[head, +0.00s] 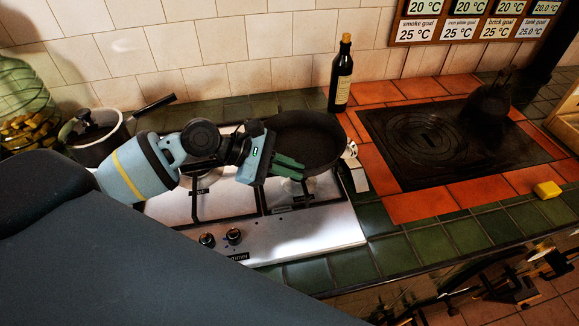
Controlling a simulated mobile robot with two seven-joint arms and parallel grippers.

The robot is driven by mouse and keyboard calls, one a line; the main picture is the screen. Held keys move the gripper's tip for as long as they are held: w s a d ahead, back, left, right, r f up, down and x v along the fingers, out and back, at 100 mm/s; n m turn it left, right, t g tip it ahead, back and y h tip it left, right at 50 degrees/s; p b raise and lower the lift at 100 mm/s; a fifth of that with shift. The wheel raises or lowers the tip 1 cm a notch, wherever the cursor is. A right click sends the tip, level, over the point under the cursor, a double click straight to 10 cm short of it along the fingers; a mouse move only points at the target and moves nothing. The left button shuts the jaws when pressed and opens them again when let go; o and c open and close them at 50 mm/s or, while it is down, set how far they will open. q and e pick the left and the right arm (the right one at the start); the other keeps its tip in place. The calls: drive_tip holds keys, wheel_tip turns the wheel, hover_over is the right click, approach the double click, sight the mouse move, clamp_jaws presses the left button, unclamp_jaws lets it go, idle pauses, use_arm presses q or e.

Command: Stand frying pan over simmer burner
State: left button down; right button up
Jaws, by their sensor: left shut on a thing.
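A dark round frying pan (318,139) is over the back right part of the white gas hob (290,238). My left gripper (288,168) is at the near left side of the pan, its green fingers shut on it. The pan's handle is hidden by the gripper. I cannot tell whether the pan rests on the grate or hangs just above it. One burner (298,185) shows at the front right, below the fingers. A knob (233,236) has a partly hidden label ending in "mmer". My left wrist hides much of the hob's left side. My right gripper is not in view.
A dark bottle (341,82) stands behind the pan. A lidded saucepan (96,135) and a green glass jar (22,100) stand at the left. A black hotplate (420,170) with a dark kettle-like thing (487,105) is at the right. A yellow block (547,190) lies near the counter's edge.

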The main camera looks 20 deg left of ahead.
use_arm(q)
drive_tip(key=shift+r+p, duration=0.4)
drive_tip(key=shift+p, duration=0.15)
drive_tip(key=shift+f+b, duration=0.65)
drive_tip(key=shift+f, duration=2.7)
drive_tip(key=shift+f, duration=0.35)
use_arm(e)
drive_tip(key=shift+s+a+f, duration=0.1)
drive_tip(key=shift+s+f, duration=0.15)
use_arm(q)
drive_tip(key=c, duration=1.5)
unclamp_jaws()
drive_tip(key=shift+f, duration=0.1)
drive_tip(key=shift+f, duration=0.1)
